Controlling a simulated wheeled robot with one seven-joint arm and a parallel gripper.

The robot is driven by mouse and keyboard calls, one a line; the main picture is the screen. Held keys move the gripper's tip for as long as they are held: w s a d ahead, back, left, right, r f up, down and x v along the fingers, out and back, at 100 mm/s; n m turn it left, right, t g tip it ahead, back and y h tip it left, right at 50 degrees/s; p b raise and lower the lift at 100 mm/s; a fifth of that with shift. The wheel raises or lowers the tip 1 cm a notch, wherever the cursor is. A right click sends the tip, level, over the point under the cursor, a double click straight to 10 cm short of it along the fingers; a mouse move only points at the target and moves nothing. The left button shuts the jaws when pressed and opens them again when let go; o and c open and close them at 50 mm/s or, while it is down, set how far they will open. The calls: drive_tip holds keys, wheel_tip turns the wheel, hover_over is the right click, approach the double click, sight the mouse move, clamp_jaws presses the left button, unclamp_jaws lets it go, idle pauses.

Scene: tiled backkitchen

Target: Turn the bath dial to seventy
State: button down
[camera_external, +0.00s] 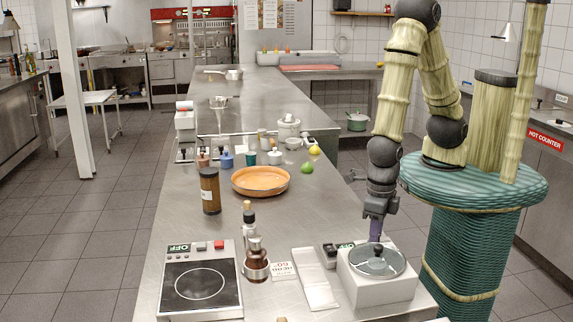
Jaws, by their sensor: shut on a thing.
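The bath looks to be the white box (385,292) at the front right of the counter. A round glass lid (366,267) with a metal rim lies on its top. My gripper (376,241) points straight down over the far part of the lid. It is shut on what looks like the lid's knob; its fingers hide most of that part. I cannot make out a bath dial or its marks. A small dark control unit (332,252) stands against the left of the box, partly hidden behind it.
A white tray (315,280), a printed card (284,270) and brown bottle (256,265) stand left of the box. A hot plate (200,281) is farther left. An orange dish (260,181), lime (307,167) and lemon (314,150) lie behind. The counter's far middle is mostly clear.

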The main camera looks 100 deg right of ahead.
drive_tip(key=m, duration=0.4)
drive_tip(key=shift+m, duration=0.3)
drive_tip(key=m, duration=0.4)
drive_tip(key=shift+w, duration=0.1)
drive_tip(key=m, duration=0.5)
drive_tip(key=shift+b, duration=0.3)
drive_tip(key=m, duration=0.4)
drive_tip(key=shift+r+m, duration=0.1)
drive_tip(key=shift+m, duration=0.2)
drive_tip(key=m+p, duration=0.1)
drive_tip(key=m, duration=0.3)
drive_tip(key=m+p, duration=0.1)
drive_tip(key=m, duration=0.3)
drive_tip(key=m+p, duration=0.1)
drive_tip(key=m, duration=0.3)
drive_tip(key=shift+m+p, duration=0.3)
drive_tip(key=shift+p, duration=0.05)
drive_tip(key=shift+w+m+p, duration=0.1)
drive_tip(key=shift+m+p, duration=0.45)
drive_tip(key=shift+m, duration=1.05)
